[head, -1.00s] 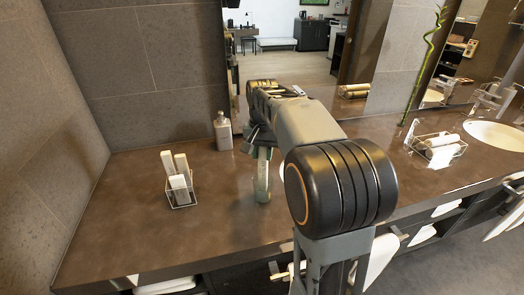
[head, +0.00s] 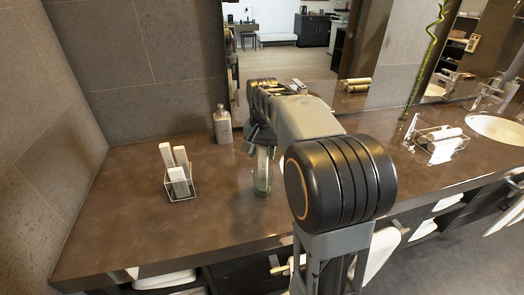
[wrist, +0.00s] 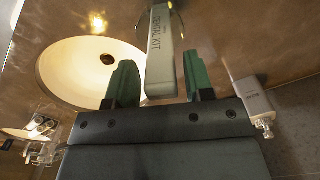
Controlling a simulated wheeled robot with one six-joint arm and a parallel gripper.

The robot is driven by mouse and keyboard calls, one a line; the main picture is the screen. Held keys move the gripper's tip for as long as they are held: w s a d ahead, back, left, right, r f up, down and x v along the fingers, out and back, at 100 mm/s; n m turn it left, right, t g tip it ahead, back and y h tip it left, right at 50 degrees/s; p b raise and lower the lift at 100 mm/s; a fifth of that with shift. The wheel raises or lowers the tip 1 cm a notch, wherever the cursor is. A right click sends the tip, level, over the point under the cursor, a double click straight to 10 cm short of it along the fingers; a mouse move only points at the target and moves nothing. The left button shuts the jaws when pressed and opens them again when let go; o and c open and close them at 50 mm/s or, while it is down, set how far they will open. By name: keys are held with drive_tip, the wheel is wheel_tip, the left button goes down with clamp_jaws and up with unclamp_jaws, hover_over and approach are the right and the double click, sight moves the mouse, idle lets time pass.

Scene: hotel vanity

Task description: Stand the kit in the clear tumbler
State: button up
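The kit is a pale slim box marked DENTAL KIT (wrist: 161,60). It stands nearly upright between my gripper's green fingers (wrist: 161,78), with a narrow gap on each side. The fingers look open around its upper end. The clear tumbler (head: 262,183) stands on the counter below my gripper (head: 262,145) in the head view. The kit's lower end appears inside it; a curved piece of its rim shows beside the kit in the wrist view (wrist: 181,20). Whether the kit touches the tumbler's bottom is not clear.
A clear holder (head: 181,196) with several white boxes stands to the left. A pump bottle (head: 222,125) stands behind, near the wall. A wire basket of rolled towels (head: 440,146) and a basin (head: 497,130) are to the right. The counter's left front is clear.

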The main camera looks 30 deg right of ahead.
drive_tip(key=shift+o, duration=1)
wheel_tip(320, 180, up, 14)
drive_tip(key=p, duration=0.2)
drive_tip(key=shift+a+f, duration=0.1)
drive_tip(key=shift+f, duration=0.05)
